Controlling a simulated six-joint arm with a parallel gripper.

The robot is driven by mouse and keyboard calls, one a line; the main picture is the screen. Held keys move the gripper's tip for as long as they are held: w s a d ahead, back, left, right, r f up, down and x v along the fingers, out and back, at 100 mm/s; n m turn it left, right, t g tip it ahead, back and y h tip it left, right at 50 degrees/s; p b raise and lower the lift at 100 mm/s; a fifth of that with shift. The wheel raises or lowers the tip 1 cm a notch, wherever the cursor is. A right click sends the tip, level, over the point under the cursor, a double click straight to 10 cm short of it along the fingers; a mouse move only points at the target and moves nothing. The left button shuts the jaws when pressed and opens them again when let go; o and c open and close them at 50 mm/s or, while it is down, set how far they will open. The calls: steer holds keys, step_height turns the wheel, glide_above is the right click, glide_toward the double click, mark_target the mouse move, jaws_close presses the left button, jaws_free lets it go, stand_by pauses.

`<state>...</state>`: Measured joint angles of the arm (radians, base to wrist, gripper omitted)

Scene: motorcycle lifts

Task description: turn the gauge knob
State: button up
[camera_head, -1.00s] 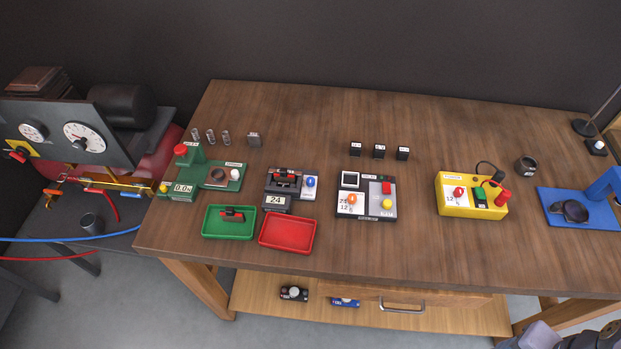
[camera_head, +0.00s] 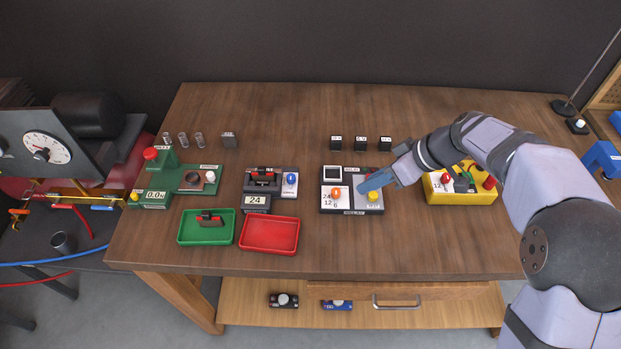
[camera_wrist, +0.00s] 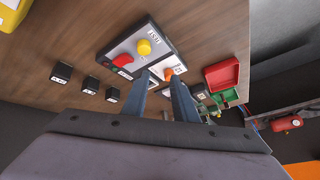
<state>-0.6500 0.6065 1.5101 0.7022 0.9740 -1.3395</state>
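The black relay tester (camera_head: 351,211) lies mid-table, with an orange selector knob (camera_head: 336,194) beside the marks 24, 12 and 6 and a yellow button (camera_head: 373,195). My gripper (camera_head: 364,186) is over the tester, right of the orange knob. In the wrist view my gripper's two fingers (camera_wrist: 161,78) are apart with nothing seen between them; the orange knob (camera_wrist: 168,73) shows just past the tips. The tester's red button (camera_wrist: 122,60) is hidden in the head view. A round white gauge (camera_head: 47,147) is on the grey panel at far left. I cannot tell which knob is the gauge knob.
Left of the tester stand a device reading 24 (camera_head: 257,201), a green tray (camera_head: 190,239) and a red tray (camera_head: 270,249). Several small black blocks (camera_head: 360,143) stand behind the tester. My arm covers part of the yellow box (camera_head: 460,198). The front table strip is clear.

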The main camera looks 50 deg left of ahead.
mark_target(291, 176)
steer(key=shift+s+a+f+n+g+y+p, duration=0.3)
steer(key=shift+s+a+f+n, duration=0.8)
steer(key=shift+a, duration=1.55)
steer(key=shift+s+a+f+n+g+y+p, duration=0.15)
steer(key=shift+s+a+f+n+g+p, duration=0.4)
steer(key=shift+s+a, duration=1.55)
steer(key=shift+s+a+f+n+g+y+p, duration=0.25)
steer(key=shift+s+a+n, duration=0.75)
steer(key=shift+a, duration=2.15)
steer(key=shift+s+a+f, duration=0.1)
steer(key=shift+a+f, duration=0.4)
steer(key=shift+f, duration=0.35)
jaws_close()
